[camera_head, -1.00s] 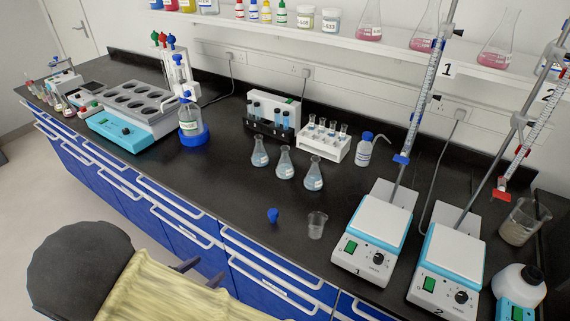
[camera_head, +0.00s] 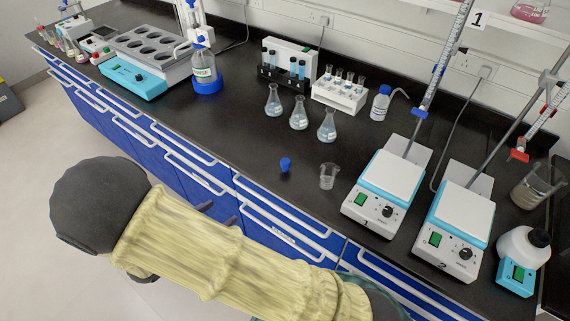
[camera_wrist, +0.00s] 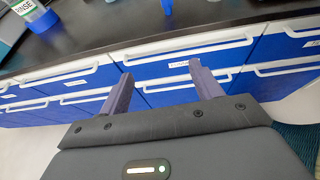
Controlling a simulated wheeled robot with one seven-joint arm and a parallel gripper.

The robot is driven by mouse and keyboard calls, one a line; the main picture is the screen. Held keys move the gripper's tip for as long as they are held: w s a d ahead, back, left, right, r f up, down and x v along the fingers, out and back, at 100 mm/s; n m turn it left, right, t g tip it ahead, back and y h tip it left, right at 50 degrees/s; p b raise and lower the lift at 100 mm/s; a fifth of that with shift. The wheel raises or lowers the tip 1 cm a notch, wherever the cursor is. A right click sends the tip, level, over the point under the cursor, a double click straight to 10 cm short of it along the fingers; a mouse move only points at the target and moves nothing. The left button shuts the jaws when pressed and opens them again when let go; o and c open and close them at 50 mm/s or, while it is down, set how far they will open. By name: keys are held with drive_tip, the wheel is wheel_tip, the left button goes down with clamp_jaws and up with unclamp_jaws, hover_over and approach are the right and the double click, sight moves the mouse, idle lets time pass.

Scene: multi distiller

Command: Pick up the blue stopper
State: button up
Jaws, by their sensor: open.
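The blue stopper (camera_head: 286,164) lies on the black bench top (camera_head: 240,150) near its front edge, just left of a small clear beaker (camera_head: 328,176). My gripper shows in the wrist view (camera_wrist: 162,92) with its two fingers spread apart and nothing between them. It faces the blue drawer fronts below the bench. In the head view my gripper (camera_head: 215,215) is in front of the drawers, left of the stopper and lower than it, its fingers partly hidden by my arm.
Several conical flasks (camera_head: 299,114) and a white tube rack (camera_head: 339,97) stand behind the stopper. Two hotplate stirrers (camera_head: 384,190) with burette stands are at the right. Drawer handles (camera_head: 272,208) jut out along the bench front.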

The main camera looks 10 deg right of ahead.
drive_tip(key=shift+c, duration=1.3)
drive_tip(key=s+d+r+m+g+y, duration=0.2)
drive_tip(key=d+r+m+g+y, duration=0.1)
drive_tip(key=d+m, duration=0.7)
drive_tip(key=s+d+r+m+g+y, duration=0.3)
drive_tip(key=d+r+m+y, duration=0.3)
drive_tip(key=d+m, duration=0.5)
drive_tip(key=m, duration=0.5)
drive_tip(key=shift+s+d+r+m+g+y, duration=0.2)
drive_tip(key=shift+d+m+g+y, duration=0.1)
drive_tip(key=shift+y, duration=0.1)
drive_tip(key=shift+c, duration=0.4)
